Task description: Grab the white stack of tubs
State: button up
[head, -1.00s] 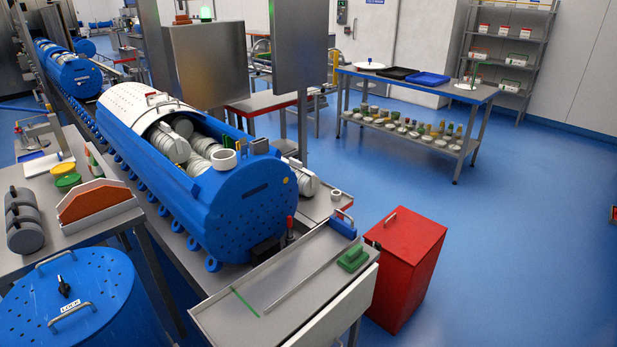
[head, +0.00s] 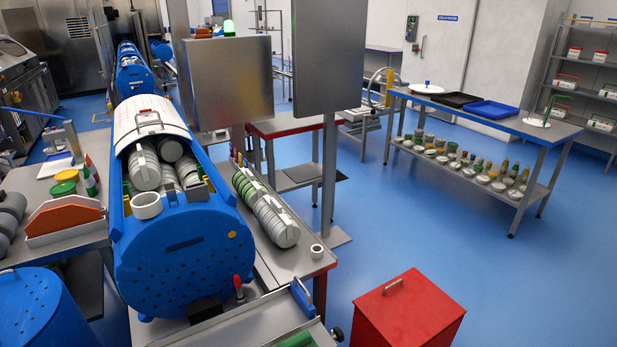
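Several white stacks of tubs lie on their sides inside the open blue drum-shaped carrier (head: 205,265). One white stack (head: 145,168) lies at the left of the opening, with a pale strip along it. More white tubs (head: 187,172) lie to its right, partly hidden by the carrier's rim. Another whitish stack (head: 276,219) lies on the steel side table (head: 300,262) right of the carrier, with a green-and-white stack (head: 247,187) behind it. I cannot tell which white stack the task means. My gripper is not in view.
A red bin (head: 408,312) stands at front right. A grey panel (head: 330,58) on a post rises behind the side table. Blue floor is clear right of the red bin.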

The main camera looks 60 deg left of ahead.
aim_at(283, 230)
jog(key=i, duration=1.8)
jog(key=u, duration=4.05)
